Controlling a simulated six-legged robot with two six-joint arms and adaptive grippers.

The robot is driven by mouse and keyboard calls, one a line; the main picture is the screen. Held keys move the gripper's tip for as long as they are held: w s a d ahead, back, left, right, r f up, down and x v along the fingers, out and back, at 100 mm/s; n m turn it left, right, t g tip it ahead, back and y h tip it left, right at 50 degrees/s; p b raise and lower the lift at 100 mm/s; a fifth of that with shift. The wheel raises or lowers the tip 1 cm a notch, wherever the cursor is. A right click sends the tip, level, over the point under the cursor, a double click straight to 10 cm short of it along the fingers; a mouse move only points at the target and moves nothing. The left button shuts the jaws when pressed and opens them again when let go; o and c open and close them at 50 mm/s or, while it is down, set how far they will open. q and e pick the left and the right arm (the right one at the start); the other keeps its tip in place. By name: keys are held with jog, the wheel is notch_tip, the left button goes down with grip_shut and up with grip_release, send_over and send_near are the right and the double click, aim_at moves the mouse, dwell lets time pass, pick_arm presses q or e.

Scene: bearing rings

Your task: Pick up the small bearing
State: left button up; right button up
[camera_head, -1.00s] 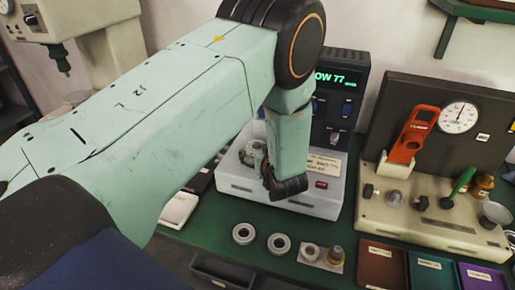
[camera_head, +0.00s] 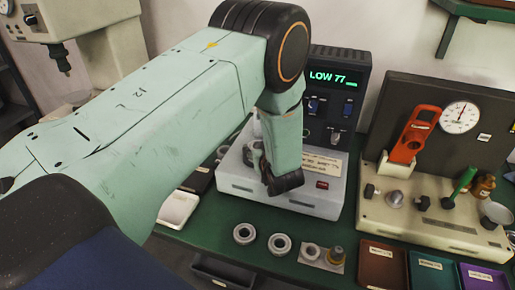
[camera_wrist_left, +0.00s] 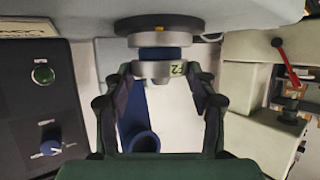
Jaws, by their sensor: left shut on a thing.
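In the left wrist view, my left gripper (camera_wrist_left: 160,82) has its two dark fingers on either side of a small silver bearing ring (camera_wrist_left: 152,70) with a pale label. The gripper is shut on this ring. The ring sits just below a blue band and a dark disc, and I cannot tell whether it is clear of them. In the head view, my left gripper (camera_head: 256,156) is over the pale tester (camera_head: 270,200), partly hidden by my arm. Other rings lie on the green bench: one on the left (camera_head: 244,234), one in the middle (camera_head: 280,244), and a smaller one (camera_head: 311,252).
A dark panel with a green display (camera_head: 334,77) rises behind the tester. A gauge stand (camera_head: 432,212) is to the right, with coloured trays (camera_head: 384,265) in front. A white tray (camera_head: 178,209) is at the left.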

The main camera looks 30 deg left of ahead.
pick_arm(q)
jog(key=c, duration=0.5)
jog(key=shift+r, duration=0.1)
